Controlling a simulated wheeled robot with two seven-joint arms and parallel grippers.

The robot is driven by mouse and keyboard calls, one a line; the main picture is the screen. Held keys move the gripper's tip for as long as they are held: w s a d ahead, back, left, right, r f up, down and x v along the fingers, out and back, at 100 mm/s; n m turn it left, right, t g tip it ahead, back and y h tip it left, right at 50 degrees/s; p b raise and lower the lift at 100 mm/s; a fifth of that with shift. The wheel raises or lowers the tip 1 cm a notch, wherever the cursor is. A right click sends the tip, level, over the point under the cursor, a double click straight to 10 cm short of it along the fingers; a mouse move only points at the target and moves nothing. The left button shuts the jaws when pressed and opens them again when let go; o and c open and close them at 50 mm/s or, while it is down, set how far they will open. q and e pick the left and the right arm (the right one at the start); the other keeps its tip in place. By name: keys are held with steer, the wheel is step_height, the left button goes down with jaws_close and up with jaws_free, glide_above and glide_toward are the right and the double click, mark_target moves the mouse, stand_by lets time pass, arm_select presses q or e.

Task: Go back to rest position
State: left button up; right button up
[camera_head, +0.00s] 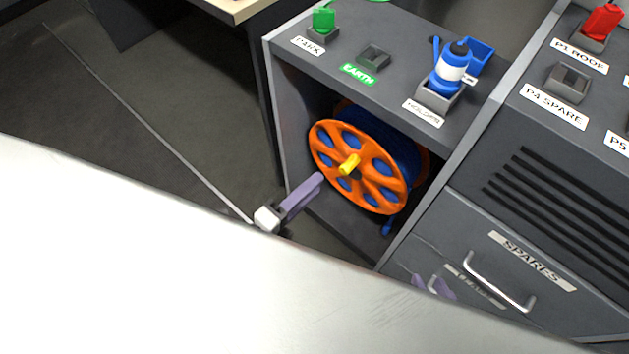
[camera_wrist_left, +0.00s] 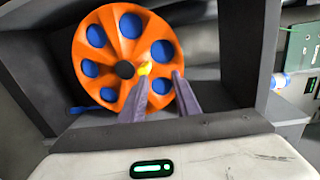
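My left gripper (camera_head: 318,180) has purple fingers. They point at the orange cable reel (camera_head: 325,133) inside the open cabinet bay. In the left wrist view the fingers (camera_wrist_left: 162,78) are spread apart with nothing held. The reel (camera_wrist_left: 128,50) faces them, and its yellow crank handle (camera_wrist_left: 145,69) shows near the left fingertip. In the head view the yellow handle (camera_head: 349,164) stands clear of the fingertips. My right gripper (camera_head: 432,283) shows only as two small separated purple tips in front of the lower drawers. The rest of it is hidden behind my white body.
The cabinet walls and bay frame enclose the reel closely. Above it are a green plug (camera_head: 323,18), an empty EARTH socket (camera_head: 373,57) and a blue-white connector (camera_head: 451,68) in the HOLDER. A drawer handle (camera_head: 500,283) sticks out at right. Open floor (camera_head: 110,110) lies left.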

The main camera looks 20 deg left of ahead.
stand_by(0.8)
